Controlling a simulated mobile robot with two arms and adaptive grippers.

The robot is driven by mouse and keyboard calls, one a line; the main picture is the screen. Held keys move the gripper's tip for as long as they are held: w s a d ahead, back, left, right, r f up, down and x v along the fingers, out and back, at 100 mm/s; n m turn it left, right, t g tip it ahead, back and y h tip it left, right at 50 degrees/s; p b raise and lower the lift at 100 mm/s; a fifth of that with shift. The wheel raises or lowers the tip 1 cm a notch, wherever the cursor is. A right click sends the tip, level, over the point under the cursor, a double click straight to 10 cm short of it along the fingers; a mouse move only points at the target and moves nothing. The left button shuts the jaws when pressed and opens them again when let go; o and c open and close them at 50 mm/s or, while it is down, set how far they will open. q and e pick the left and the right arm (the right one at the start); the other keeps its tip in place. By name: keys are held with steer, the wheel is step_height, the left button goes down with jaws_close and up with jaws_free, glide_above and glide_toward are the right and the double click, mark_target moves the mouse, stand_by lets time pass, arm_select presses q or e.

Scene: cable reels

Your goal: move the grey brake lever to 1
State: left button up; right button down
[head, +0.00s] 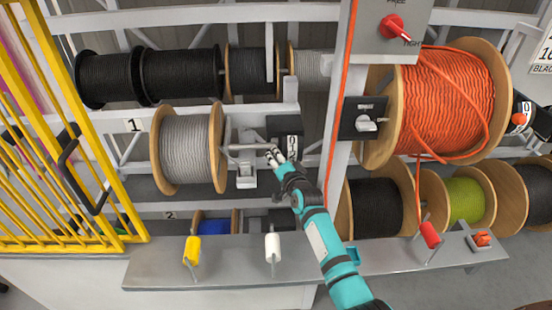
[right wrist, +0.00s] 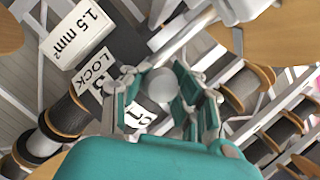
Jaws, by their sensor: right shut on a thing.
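My right gripper (head: 277,157) reaches up from below to the right of the grey cable reel (head: 187,148). In the right wrist view its fingers (right wrist: 165,97) are closed around a pale grey round knob (right wrist: 161,84), which I take as the end of the grey brake lever. In the head view the fingers hide most of the lever. A white label plate with black marks (head: 292,147) is just right of the fingertips. In the right wrist view, labels reading LOCK (right wrist: 92,70) and 1.5 mm² (right wrist: 80,33) are near; the number marks are partly covered. My left gripper is not in view.
A large orange cable reel (head: 445,100) is at the right, with a pale switch (head: 366,123) beside it. A red knob (head: 393,27) is above. Yellow (head: 191,250) and white (head: 272,247) handles stand on the front ledge. A yellow gate (head: 75,170) is at the left.

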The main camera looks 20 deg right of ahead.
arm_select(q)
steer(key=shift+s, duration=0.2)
arm_select(e)
steer(key=shift+w+d+r, duration=0.1)
steer(key=shift+d+r, duration=0.05)
steer(key=shift+r, duration=0.25)
steer(key=shift+w+d+r, duration=0.1)
steer(key=shift+r, duration=0.3)
steer(key=c, duration=1.5)
jaws_free()
steer(key=o, duration=0.6)
steer(key=shift+s, duration=0.35)
steer(key=shift+c, duration=0.2)
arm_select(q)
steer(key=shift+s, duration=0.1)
arm_select(e)
steer(key=shift+a+f, duration=0.1)
steer(key=shift+f, duration=0.1)
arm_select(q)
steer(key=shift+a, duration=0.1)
arm_select(e)
steer(key=shift+w, duration=0.1)
